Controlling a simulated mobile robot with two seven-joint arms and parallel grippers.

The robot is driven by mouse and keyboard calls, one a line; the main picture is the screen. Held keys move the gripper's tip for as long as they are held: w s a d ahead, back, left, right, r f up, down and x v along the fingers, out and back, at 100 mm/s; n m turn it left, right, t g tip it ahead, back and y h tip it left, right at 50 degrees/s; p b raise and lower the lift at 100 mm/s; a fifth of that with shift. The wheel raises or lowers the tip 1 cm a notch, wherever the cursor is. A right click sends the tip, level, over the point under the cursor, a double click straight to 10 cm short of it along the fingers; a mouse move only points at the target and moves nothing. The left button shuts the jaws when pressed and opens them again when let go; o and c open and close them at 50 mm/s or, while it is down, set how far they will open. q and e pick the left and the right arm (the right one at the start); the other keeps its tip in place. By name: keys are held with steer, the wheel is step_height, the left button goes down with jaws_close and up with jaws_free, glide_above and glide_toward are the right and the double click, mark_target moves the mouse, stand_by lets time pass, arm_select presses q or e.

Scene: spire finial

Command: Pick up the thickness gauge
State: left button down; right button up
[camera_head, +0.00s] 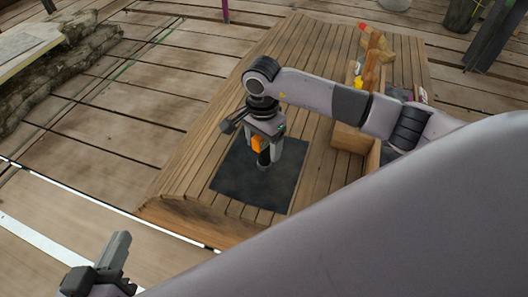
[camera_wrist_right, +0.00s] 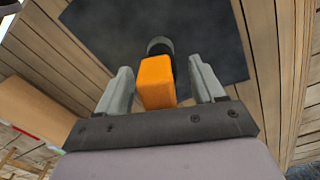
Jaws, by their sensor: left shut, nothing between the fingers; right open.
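The thickness gauge is an orange block with a dark, grey-ended cylindrical part; its orange body (camera_head: 257,144) shows partly behind my right gripper in the head view. In the right wrist view the gauge (camera_wrist_right: 157,82) sits between the two grey fingers, with a visible gap on each side. My right gripper (camera_head: 272,160) points down over the dark mat and is open around the gauge; its fingers also show in the right wrist view (camera_wrist_right: 164,82). My left gripper (camera_head: 118,250) is shut and empty at the lower left, far from the gauge.
The dark mat (camera_head: 232,178) lies on a slatted wooden platform (camera_head: 190,190). A wooden box (camera_head: 352,138) with several items stands at the platform's right, beneath my right arm. The mat is otherwise clear. A rough log (camera_head: 75,60) lies at the upper left.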

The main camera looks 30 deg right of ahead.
steer(key=shift+f, duration=0.7)
jaws_close()
steer(key=shift+r, duration=0.1)
